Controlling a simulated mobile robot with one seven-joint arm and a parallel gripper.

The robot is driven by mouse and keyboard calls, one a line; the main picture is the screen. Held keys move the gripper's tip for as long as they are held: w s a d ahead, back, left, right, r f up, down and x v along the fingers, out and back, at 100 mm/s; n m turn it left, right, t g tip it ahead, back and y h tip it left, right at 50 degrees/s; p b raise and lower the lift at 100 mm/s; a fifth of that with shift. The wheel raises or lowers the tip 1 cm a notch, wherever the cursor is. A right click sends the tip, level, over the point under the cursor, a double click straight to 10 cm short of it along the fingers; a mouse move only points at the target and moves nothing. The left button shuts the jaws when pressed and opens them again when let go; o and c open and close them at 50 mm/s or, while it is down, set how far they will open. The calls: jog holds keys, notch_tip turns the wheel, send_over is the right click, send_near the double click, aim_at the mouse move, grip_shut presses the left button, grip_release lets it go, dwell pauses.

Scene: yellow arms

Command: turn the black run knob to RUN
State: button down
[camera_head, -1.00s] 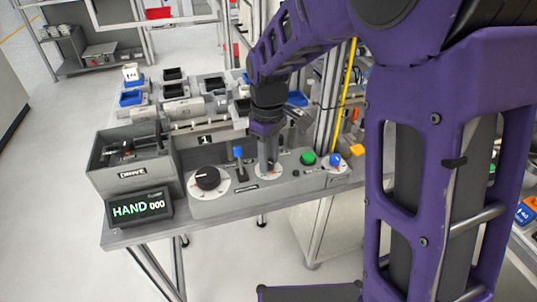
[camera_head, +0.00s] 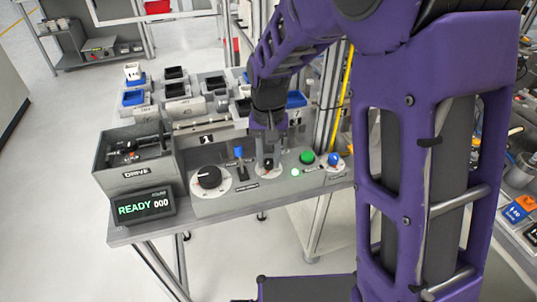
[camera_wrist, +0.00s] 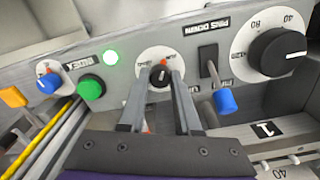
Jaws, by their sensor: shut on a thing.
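The black run knob (camera_wrist: 160,75) sits on a round white dial (camera_wrist: 165,57) on the grey control panel in the wrist view. My gripper (camera_wrist: 162,82) is shut on this knob, with one finger on each side. A pale pointer line shows on the knob; the dial lettering is too small to read. A round lamp (camera_wrist: 111,57) beside the dial is lit green.
A larger black knob (camera_head: 209,177) and a blue-tipped lever (camera_head: 239,158) stand left of my gripper in the head view. A green button (camera_head: 307,157) and a blue knob (camera_head: 334,159) stand to its right. The DRIVE box (camera_head: 137,173) is farther left.

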aim_at(269, 161)
jog(key=shift+m+p, duration=0.3)
jog(key=shift+m, duration=1.2)
jog(key=c, duration=0.6)
grip_release()
notch_tip(269, 161, up, 18)
jog(key=p, duration=0.2)
jog(key=shift+f, duration=0.25)
